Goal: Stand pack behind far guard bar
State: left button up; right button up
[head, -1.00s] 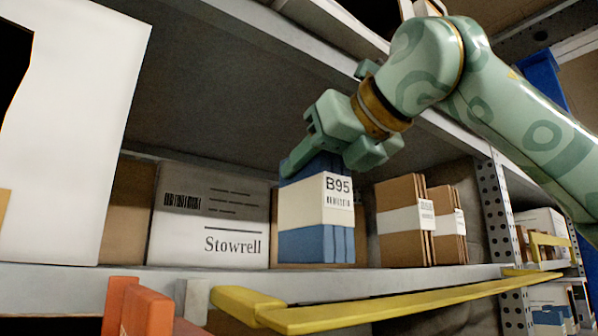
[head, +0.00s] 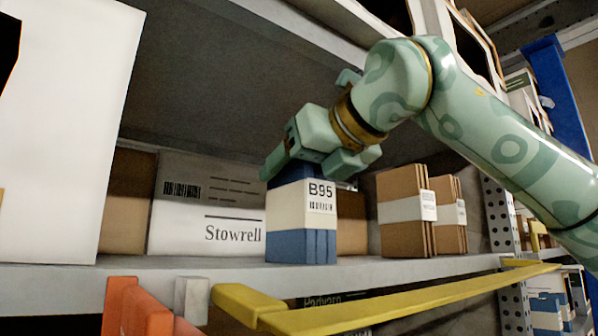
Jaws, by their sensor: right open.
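The pack (head: 303,207), blue with a white band and a "B95" label, stands upright on the grey shelf (head: 70,283), in the gap between the Stowrell box and the brown packs. My right gripper (head: 314,168) is at its top, jaws open, with a finger on either side of the upper end; the fingers hide part of that end. A yellow guard bar (head: 400,306) runs in front of the shelf, below and nearer than the pack. An orange bar (head: 140,310) is at lower left. My left gripper is not in view.
A white Stowrell box (head: 205,205) stands left of the pack. Brown banded packs (head: 402,235) stand to its right, with a narrow gap between. A large white panel (head: 60,130) fills the left. The upper shelf lies close above my right arm.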

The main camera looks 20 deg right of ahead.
jog(key=shift+r, duration=0.25)
jog(key=b+v, duration=0.2)
jog(key=v, duration=1)
jog(key=shift+s, duration=0.1)
